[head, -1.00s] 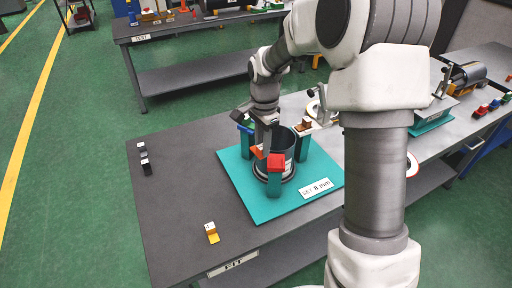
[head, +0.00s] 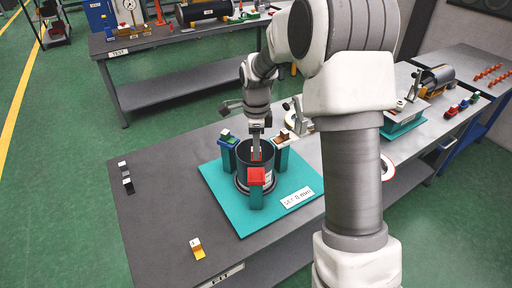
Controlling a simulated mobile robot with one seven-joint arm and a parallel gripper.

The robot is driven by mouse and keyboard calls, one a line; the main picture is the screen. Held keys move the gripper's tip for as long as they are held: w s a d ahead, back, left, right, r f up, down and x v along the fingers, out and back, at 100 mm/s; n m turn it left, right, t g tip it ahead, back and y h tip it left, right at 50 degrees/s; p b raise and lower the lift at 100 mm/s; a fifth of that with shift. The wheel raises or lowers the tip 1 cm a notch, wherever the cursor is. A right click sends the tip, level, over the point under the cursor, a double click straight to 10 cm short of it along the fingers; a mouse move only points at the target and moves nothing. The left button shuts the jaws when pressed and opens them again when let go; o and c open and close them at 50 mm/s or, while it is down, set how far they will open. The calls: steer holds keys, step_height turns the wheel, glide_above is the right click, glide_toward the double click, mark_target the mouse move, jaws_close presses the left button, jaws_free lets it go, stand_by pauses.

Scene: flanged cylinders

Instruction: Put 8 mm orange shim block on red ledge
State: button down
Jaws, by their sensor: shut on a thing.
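My gripper (head: 257,154) points down just behind the red ledge in the head view, over the dark flanged cylinder. It is shut on the orange shim block (head: 257,157), a small orange patch between the fingertips, partly hidden by them. The red ledge (head: 257,176) tops the nearest teal post, at the front of the cylinder (head: 243,159). The block appears slightly above and behind the ledge; I cannot tell whether they touch.
The plate carries a "SET 8 mm" label (head: 297,198). The table's left side is mostly clear.

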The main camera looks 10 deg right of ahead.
steer(key=shift+f+b, duration=2.15)
steer(key=shift+f, duration=0.75)
steer(key=shift+f+b, duration=1.05)
steer(key=shift+f, duration=0.35)
steer(key=c, duration=0.6)
jaws_free()
step_height(320, 180, up, 18)
steer(key=shift+f, duration=0.25)
